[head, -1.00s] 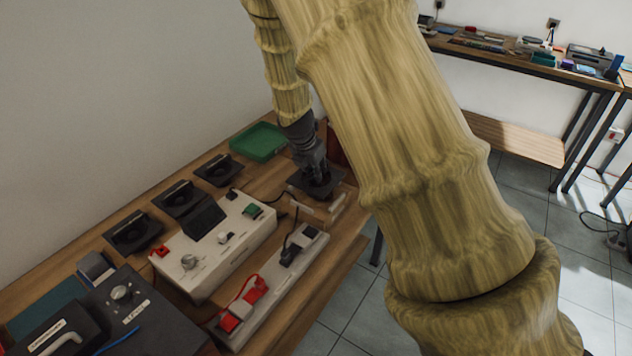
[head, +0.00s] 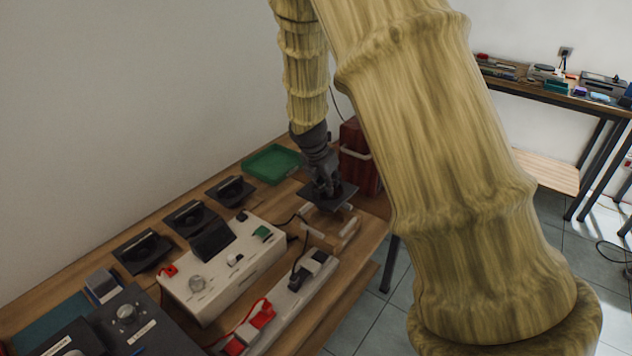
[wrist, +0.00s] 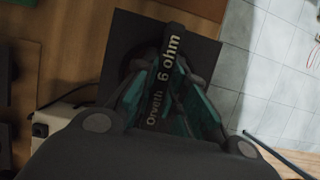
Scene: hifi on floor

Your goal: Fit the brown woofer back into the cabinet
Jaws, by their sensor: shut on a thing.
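My gripper (head: 323,176) is shut on the bar handle of a dark, square-plated woofer (head: 341,193). In the wrist view the woofer (wrist: 205,50) has "Orveth 6 ohm" on its handle, between the teal finger pads; its colour looks near black there. The plate is held roughly level, just above a pale wooden stand with light blocks (head: 347,235). Its underside is hidden. A dark reddish-brown box (head: 354,174), possibly the cabinet, stands just behind and right of my gripper, partly covered by my arm. I cannot see an opening in it.
Several dark square units, one of them here (head: 143,251), line the bench's wall side. A green tray (head: 272,163) lies behind. A white control box (head: 222,270) and a power strip with red plugs (head: 285,300) stand in front, with loose cables. The bench edge is close on the right.

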